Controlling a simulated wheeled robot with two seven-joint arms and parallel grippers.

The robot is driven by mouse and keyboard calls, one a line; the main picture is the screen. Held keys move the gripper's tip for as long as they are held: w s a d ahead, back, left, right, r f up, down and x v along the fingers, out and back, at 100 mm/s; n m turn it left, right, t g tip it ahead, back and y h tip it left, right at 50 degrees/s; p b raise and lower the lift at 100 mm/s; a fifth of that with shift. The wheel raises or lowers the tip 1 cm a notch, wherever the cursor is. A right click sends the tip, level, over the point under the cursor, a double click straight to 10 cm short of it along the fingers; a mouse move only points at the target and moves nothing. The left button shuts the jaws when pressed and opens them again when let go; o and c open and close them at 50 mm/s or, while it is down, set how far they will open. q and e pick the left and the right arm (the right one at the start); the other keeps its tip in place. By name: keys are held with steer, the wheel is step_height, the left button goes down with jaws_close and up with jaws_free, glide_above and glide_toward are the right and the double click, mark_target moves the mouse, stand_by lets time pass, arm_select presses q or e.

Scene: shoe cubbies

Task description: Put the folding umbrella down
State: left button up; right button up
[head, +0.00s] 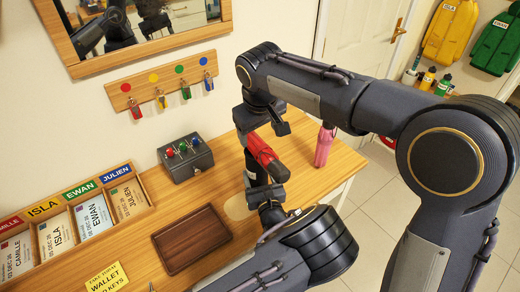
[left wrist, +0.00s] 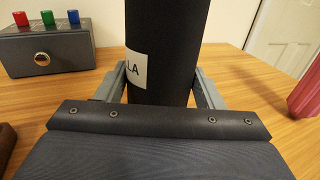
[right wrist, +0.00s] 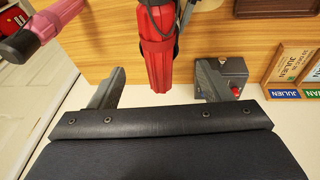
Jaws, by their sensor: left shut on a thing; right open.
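The folding umbrella (head: 262,152) shows red with a dark end in the head view, tilted above the wooden tabletop (head: 331,172). My left gripper (head: 262,185) is shut on its dark part. In the left wrist view a dark cylinder (left wrist: 160,40) with a white label reading "LA" fills the space between the jaws. My right gripper (head: 268,122) is open, just above and behind the umbrella's red part.
A brown tray (head: 160,240) and a pale rounded patch (head: 238,207) lie in front. Name cards (head: 93,213) stand left.

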mark_target(260, 145)
steer(key=x, duration=0.9)
steer(key=shift+w+d+f, duration=0.15)
steer(key=shift+f, duration=0.15)
steer(key=c, duration=1.3)
steer(key=shift+o, duration=0.2)
steer(key=shift+r, duration=0.1)
